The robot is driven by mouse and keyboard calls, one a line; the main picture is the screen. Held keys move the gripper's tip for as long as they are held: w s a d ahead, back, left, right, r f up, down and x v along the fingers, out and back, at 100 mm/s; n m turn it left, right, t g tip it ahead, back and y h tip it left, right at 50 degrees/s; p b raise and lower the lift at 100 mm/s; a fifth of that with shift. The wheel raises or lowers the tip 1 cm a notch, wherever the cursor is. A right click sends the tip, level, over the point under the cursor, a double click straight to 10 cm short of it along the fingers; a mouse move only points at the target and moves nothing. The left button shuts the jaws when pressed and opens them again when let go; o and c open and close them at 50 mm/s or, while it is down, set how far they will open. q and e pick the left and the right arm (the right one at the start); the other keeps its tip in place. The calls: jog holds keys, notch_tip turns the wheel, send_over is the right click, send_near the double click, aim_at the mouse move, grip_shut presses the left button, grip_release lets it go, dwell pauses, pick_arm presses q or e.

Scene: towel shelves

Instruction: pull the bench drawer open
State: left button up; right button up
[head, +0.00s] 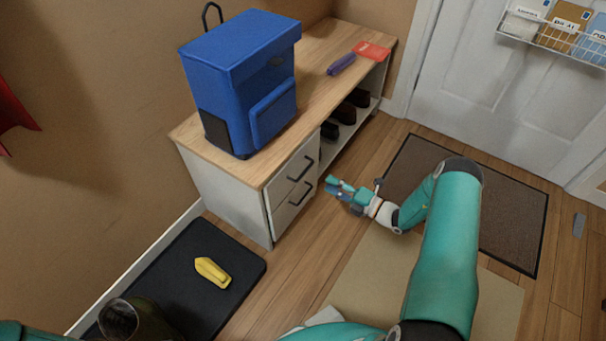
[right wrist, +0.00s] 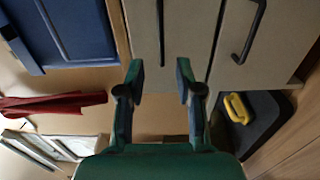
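The pale bench (head: 225,200) has a wooden top and two drawers at its near end. The upper drawer has a dark bar handle (head: 300,168), and the lower drawer has another (head: 301,194). Both drawer fronts look flush. My right gripper (head: 335,187) is open and empty, in front of the drawers and apart from them. In the right wrist view its fingers (right wrist: 159,80) are spread, with the upper handle (right wrist: 161,30) lined up between them, beyond the tips. The lower handle (right wrist: 250,32) is to the right there. My left gripper is out of view.
A blue backpack (head: 240,80) stands on the bench top, near a purple item (head: 341,64) and a red item (head: 371,51). Dark shoes (head: 345,112) sit in the open shelf. A yellow object (head: 212,272) lies on a black mat (head: 190,255). The floor before the drawers is clear.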

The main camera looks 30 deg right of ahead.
aim_at(306, 172)
jog(key=b+x, duration=0.2)
jog(key=x, duration=0.8)
grip_shut()
